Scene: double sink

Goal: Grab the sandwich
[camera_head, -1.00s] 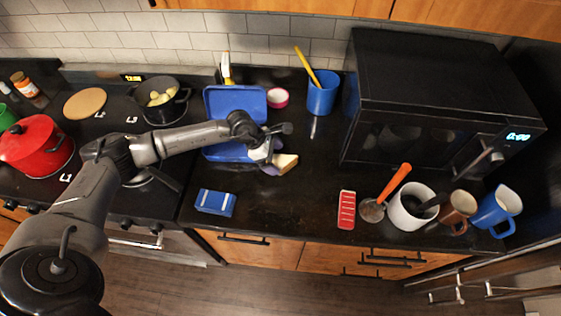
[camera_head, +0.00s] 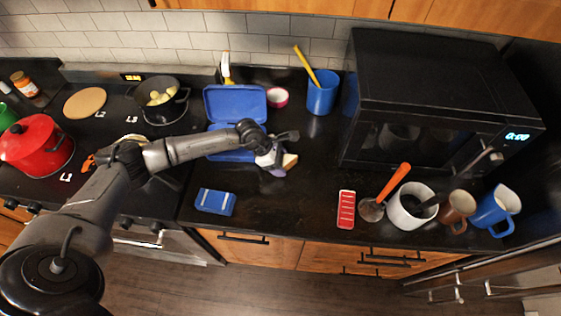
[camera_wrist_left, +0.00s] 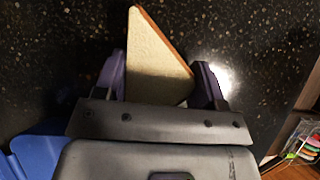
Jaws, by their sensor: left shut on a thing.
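The sandwich (camera_wrist_left: 155,62) is a triangular piece of pale bread with a brown crust. In the left wrist view it sits between the two purple fingers of my left gripper (camera_wrist_left: 160,80), which is shut on it. In the head view the sandwich (camera_head: 290,160) shows partly past the left gripper (camera_head: 280,165), over the black counter. The gripper and arm hide the rest of it. I cannot tell whether it touches the counter. My right gripper is not in view.
An open blue lunch box (camera_head: 236,104) stands behind the left gripper. A small blue box (camera_head: 215,202) lies in front.

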